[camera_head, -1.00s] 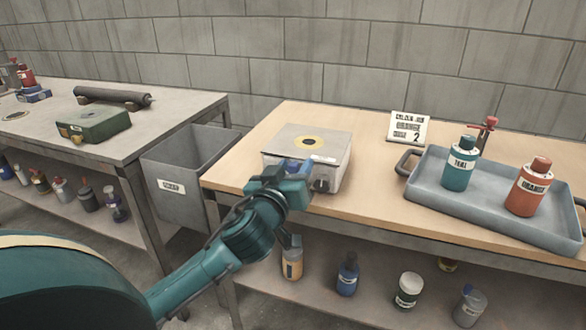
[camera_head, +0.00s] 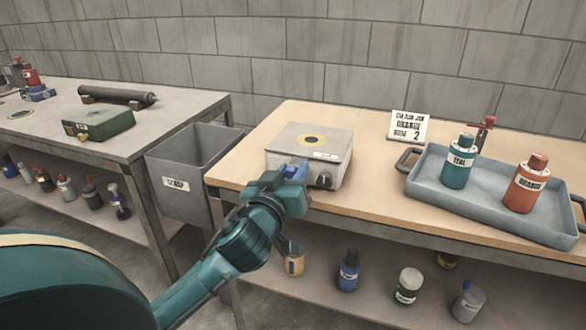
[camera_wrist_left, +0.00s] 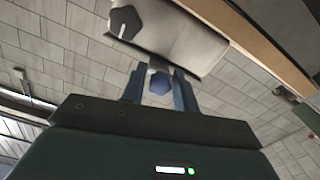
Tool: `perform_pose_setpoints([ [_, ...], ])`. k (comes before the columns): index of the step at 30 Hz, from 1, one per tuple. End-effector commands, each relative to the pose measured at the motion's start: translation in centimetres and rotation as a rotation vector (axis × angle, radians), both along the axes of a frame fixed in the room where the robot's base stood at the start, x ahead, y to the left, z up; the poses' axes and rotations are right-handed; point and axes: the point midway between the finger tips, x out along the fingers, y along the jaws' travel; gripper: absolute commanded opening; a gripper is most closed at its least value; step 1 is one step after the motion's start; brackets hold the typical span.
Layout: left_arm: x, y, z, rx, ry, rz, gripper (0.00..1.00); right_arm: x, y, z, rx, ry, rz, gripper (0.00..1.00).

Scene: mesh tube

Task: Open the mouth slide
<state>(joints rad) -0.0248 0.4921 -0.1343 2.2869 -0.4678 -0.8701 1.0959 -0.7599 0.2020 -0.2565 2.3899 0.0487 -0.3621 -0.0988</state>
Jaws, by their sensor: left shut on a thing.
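A pale grey metal box (camera_head: 336,172) with a yellow ring around a dark hole on top sits near the front edge of the wooden bench. A dark knob (camera_head: 324,179) is on its front face; it also shows in the left wrist view (camera_wrist_left: 125,22). My left gripper (camera_head: 296,172) is at the left part of the box's front. In the left wrist view its fingers (camera_wrist_left: 160,88) are shut on a small blue faceted knob (camera_wrist_left: 160,83) below the box. I cannot make out the mouth slide itself, as the gripper covers that part. My right gripper is not in view.
A grey tray (camera_head: 426,193) with a teal bottle (camera_head: 458,165) and an orange bottle (camera_head: 526,190) stands right on the bench (camera_head: 370,205). A sign card (camera_head: 408,126) stands behind it. A grey bin (camera_head: 190,165) fills the gap to the left table. Bare bench lies between box and tray.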

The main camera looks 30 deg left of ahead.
Motion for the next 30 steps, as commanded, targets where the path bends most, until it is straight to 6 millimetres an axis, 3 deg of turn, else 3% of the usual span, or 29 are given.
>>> perform_pose_setpoints([
  [6,0.0,0.0,0.1,0.001,-0.003,0.0,0.0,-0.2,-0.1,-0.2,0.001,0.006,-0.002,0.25],
  [7,0.0,0.0,0.1,0.001,-0.003,0.0,0.32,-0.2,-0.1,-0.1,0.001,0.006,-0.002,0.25],
  [11,0.0,0.0,0.1,0.001,-0.003,0.001,0.43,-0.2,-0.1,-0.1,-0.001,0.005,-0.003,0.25],
  [22,-0.9,-0.2,0.0,-0.001,0.0,-0.001,0.43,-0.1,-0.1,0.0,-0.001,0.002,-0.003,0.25],
  [30,-5.9,-1.4,0.1,-0.004,0.004,0.001,0.43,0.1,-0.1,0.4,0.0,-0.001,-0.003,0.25],
])
